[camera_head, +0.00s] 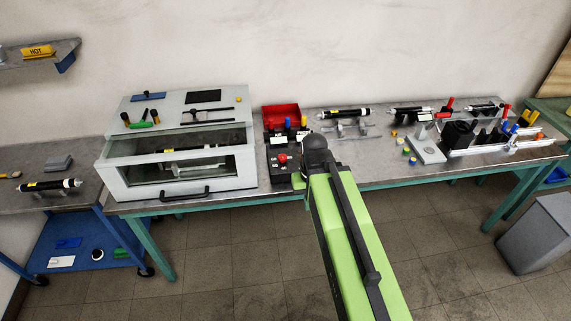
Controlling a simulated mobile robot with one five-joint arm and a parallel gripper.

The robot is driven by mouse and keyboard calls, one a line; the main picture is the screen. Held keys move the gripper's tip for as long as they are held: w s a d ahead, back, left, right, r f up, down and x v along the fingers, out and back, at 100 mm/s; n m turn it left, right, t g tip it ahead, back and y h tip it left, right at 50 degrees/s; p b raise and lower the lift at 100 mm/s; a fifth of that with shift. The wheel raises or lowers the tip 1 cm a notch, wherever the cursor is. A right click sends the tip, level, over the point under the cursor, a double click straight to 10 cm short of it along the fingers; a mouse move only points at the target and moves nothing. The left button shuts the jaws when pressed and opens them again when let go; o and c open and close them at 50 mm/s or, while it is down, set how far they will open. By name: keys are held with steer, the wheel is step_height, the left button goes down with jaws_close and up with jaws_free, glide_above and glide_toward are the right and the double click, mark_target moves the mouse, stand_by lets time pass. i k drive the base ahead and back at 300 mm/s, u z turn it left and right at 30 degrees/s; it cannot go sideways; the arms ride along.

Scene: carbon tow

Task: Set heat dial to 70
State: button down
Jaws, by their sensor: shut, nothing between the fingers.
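A dark control box (279,176) stands on the workbench, right of the glass-fronted oven-like cabinet (118,179). A red knob or button (282,159) shows on its front. I cannot tell whether this is the heat dial, and no scale or number is readable. My green arm reaches from the lower right to a black rounded joint beside the box, covering part of its right side. My gripper does not show; it may be hidden behind the arm. Its relation to the dial cannot be seen.
A red tray (281,113) sits behind the control box, with small blue and yellow-topped items near it. Black cylinders on stands (345,114) and a metal fixture (427,150) fill the bench to the right. A grey bin (538,235) stands on the floor at right.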

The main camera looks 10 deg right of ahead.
mark_target(282, 158)
steer(key=z, duration=0.05)
steer(key=i, duration=1)
steer(key=z, duration=0.3)
steer(key=k, duration=0.95)
steer(key=u, duration=0.35)
steer(key=i, duration=0.5)
